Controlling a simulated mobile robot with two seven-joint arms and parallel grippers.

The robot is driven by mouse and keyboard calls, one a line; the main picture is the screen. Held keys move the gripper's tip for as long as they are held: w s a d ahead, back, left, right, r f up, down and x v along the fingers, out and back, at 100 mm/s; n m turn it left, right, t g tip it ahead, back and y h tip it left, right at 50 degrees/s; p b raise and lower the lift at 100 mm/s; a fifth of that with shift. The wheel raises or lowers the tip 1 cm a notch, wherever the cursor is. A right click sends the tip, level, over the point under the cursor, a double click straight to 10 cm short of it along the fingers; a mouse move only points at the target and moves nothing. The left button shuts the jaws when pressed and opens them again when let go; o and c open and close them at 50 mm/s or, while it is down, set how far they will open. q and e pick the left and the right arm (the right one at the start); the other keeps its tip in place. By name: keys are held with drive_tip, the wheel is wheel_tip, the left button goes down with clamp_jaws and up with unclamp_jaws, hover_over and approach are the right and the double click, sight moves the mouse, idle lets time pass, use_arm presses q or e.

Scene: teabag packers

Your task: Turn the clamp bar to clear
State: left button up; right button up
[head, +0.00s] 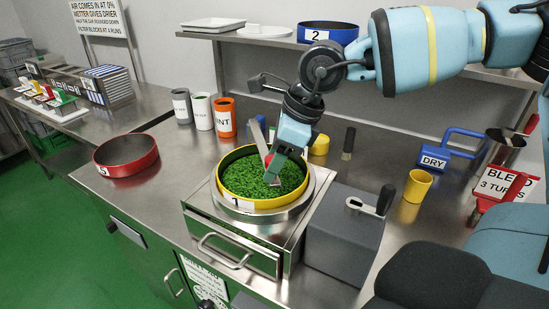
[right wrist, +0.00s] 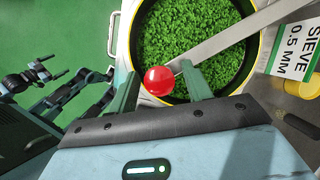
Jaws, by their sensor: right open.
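The clamp bar (right wrist: 235,38) is a flat grey metal bar with a red knob (right wrist: 159,81) at its end. In the right wrist view it runs from upper right across the yellow-rimmed sieve (right wrist: 264,55), over the green leaf in it. In the head view the bar (head: 257,138) reaches over the sieve (head: 229,203), and my right gripper (head: 272,172) partly hides the knob. In the right wrist view my right gripper (right wrist: 160,84) is open, one finger on each side of the knob. Contact cannot be told.
The sieve sits on a metal drawer unit (head: 230,245), with a grey box with a lever (head: 345,235) to its right. A red sieve ring (head: 127,155) lies on the left. Several canisters, including an orange one (head: 224,118), stand behind. A yellow cup (head: 417,186) stands right.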

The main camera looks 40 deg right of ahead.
use_arm(q)
drive_tip(key=shift+w, duration=0.15)
use_arm(e)
clamp_jaws()
idle(0.4)
